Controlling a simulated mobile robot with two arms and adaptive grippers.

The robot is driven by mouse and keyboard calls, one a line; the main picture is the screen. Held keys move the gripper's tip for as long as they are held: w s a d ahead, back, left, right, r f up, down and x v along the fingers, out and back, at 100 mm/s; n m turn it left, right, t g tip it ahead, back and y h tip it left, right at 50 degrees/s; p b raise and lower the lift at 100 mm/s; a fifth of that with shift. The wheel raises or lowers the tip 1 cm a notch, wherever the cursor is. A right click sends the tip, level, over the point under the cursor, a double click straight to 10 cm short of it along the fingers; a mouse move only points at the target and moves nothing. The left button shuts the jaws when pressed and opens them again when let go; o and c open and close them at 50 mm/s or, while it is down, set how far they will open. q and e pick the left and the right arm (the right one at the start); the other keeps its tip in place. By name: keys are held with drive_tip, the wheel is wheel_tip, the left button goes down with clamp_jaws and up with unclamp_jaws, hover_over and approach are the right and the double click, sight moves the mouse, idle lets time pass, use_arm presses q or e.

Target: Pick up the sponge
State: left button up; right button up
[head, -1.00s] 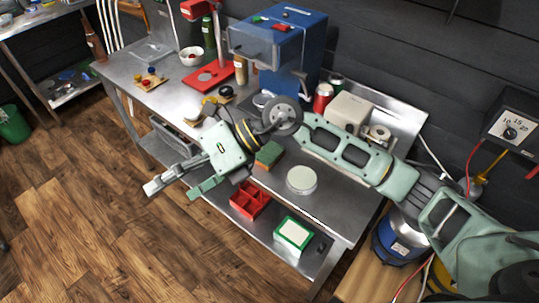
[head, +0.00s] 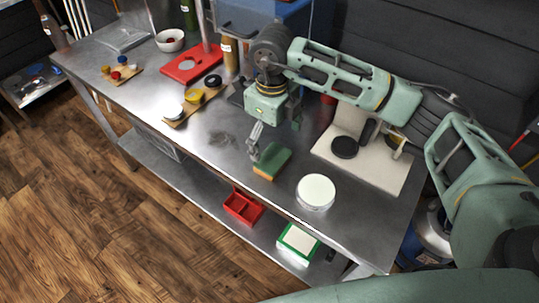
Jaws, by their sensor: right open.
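The sponge (head: 272,161), green on top with a yellow-brown lower layer, lies on the steel table (head: 215,165) near its front edge, left of a round white-topped tin. My right gripper (head: 274,138) is open and points down just behind and above the sponge. One grey finger reaches down near the sponge's left end; I cannot tell whether it touches. My left gripper is not in view.
The white-topped tin (head: 315,192) stands right of the sponge. A pale board (head: 365,160) with a dark disc lies farther right. A wooden strip (head: 183,116) with small lids lies to the left. A red tray (head: 243,207) and a green-rimmed box (head: 298,241) are on the lower shelf.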

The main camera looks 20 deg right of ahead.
sight(273, 158)
drive_tip(key=shift+s+f+p, duration=1)
drive_tip(key=shift+f, duration=0.15)
drive_tip(key=f, duration=0.2)
drive_tip(key=shift+w+a+f+p, duration=0.1)
drive_tip(key=shift+w+f+p, duration=0.2)
drive_tip(key=shift+f+p, duration=0.1)
drive_tip(key=shift+w+f, duration=0.1)
drive_tip(key=shift+f, duration=0.25)
drive_tip(key=shift+c, duration=0.3)
drive_tip(key=c, duration=0.7)
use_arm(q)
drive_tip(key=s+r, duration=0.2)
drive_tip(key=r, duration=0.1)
use_arm(e)
drive_tip(key=shift+c, duration=0.3)
